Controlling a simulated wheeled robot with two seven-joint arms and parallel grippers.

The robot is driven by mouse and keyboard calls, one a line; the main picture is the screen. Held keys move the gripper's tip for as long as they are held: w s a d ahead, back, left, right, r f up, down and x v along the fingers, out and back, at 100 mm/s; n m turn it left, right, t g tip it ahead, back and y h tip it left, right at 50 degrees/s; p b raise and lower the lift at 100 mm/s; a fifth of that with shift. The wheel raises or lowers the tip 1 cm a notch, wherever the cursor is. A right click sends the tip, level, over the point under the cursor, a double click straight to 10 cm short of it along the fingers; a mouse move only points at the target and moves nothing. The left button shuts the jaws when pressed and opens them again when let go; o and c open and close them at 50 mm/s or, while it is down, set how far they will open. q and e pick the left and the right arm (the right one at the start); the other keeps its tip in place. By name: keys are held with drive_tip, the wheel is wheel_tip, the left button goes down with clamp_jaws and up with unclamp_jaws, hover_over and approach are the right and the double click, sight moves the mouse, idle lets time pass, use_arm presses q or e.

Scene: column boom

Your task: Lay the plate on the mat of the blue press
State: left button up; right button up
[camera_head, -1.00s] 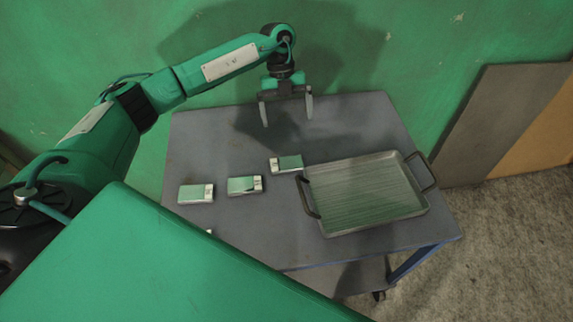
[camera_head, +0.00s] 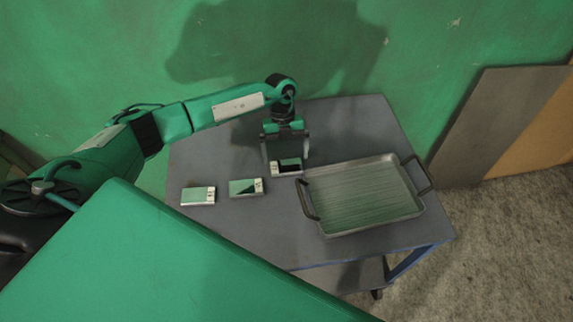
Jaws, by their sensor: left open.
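My left gripper (camera_head: 285,155) is open over the far part of the grey table. Its fingers hang down on either side of a small flat block (camera_head: 287,168) with a pale end and a dark shadow on its top. I cannot tell whether the fingers touch it. Two similar blocks, a middle one (camera_head: 247,187) and a left one (camera_head: 198,196), lie on the table to the left. I cannot make out which thing is the plate, and no blue press or mat can be clearly identified. My right gripper is not in view.
A grey metal tray (camera_head: 365,195) with raised sides and two dark handles stands right of the blocks. The table (camera_head: 350,120) has blue legs. A green wall is behind, with boards (camera_head: 490,130) leaning on it. My green body covers the lower left.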

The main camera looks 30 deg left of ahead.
sight(286, 163)
use_arm(q)
drive_tip(key=x, duration=0.2)
drive_tip(key=shift+s+d+f, duration=0.15)
drive_tip(key=shift+f, duration=0.15)
drive_tip(key=c, duration=1.3)
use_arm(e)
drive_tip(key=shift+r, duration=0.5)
use_arm(q)
drive_tip(key=shift+r, duration=0.2)
wheel_tip(286, 163, up, 20)
drive_tip(key=b, duration=0.3)
drive_tip(key=shift+f, duration=0.15)
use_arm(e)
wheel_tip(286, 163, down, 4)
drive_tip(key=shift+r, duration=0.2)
